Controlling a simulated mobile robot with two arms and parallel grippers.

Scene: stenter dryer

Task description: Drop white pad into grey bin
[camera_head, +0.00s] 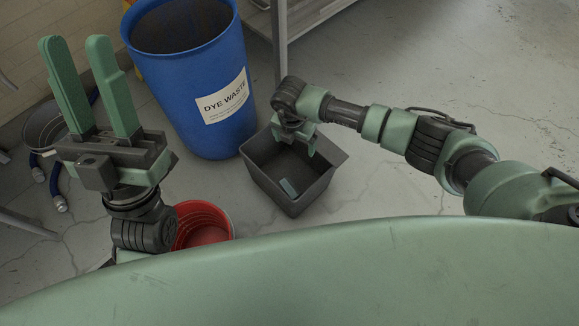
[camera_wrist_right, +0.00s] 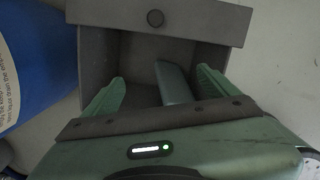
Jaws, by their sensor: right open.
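The grey bin (camera_head: 268,187) stands on the floor in the middle of the head view. A small pale pad (camera_head: 289,187), greyish in the shade, lies inside it and looks apart from my gripper. My right gripper (camera_head: 296,142) points down at the bin's far side, its fingers at the opening. In the right wrist view its fingers (camera_wrist_right: 160,78) are spread, with the pad (camera_wrist_right: 173,84) seen between and beyond them, near the bin's wall (camera_wrist_right: 200,18). My left gripper (camera_head: 74,40) is raised at the left, fingers apart and empty.
A blue dye waste barrel (camera_head: 200,85) stands close behind the grey bin. A grey bucket (camera_head: 42,128) and blue hoses are at the far left. Floor to the right is clear.

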